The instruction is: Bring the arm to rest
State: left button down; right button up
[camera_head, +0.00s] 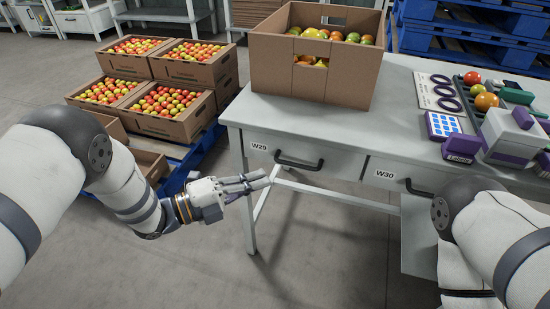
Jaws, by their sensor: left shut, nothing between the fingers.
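My left arm (130,198) comes in from the left and reaches toward the middle. My left gripper (262,179) is shut and empty. In the picture it lies in front of the left end of the workbench, just below and left of the drawer marked W29 (284,150). I cannot tell how far it is from the bench. My right arm (482,225) shows at the lower right, bent, in front of the drawer marked W30 (398,179). Its gripper is not in view.
A workbench (385,131) bears a cardboard box (312,75) of tomatoes. A purple-and-grey device (512,137), a blue-and-white pad (441,127) and a ring card (438,92) lie at right. Tomato cartons (176,128) stand on a blue pallet (200,158) at left. The floor before the bench is clear.

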pick_arm(q)
jog(key=s+a+f+n+g+y+p, duration=0.1)
jog(key=s+a+f+n+y+p, duration=0.1)
jog(key=s+a+f+n+y, duration=0.55)
jog(key=s+a+f+n+y+p, duration=0.25)
jog(key=s+f+n, duration=0.35)
jog(key=n, duration=0.5)
jog(key=s+a+r+n+g+y+p, duration=0.1)
jog(key=s+a+r+n+g+y, duration=0.1)
jog(key=s, duration=0.8)
jog(key=s+a+r+n+g+y, duration=0.2)
jog(key=s+n, duration=0.4)
jog(key=s, duration=0.5)
jog(key=s+a+r+n+g+y+p, duration=0.1)
jog(key=s+a+n+g, duration=0.3)
jog(key=s, duration=0.7)
jog(key=shift+s+r+n+g+y+p, duration=0.3)
jog(key=shift+r+n+g+y, duration=0.15)
jog(key=shift+g, duration=0.35)
pick_arm(e)
jog(key=w+r+t, duration=0.2)
jog(key=w+r, duration=0.5)
jog(key=r, duration=0.1)
jog(key=shift+w+t, duration=0.15)
jog(key=shift+t, duration=0.25)
pick_arm(q)
jog(key=shift+a, duration=0.1)
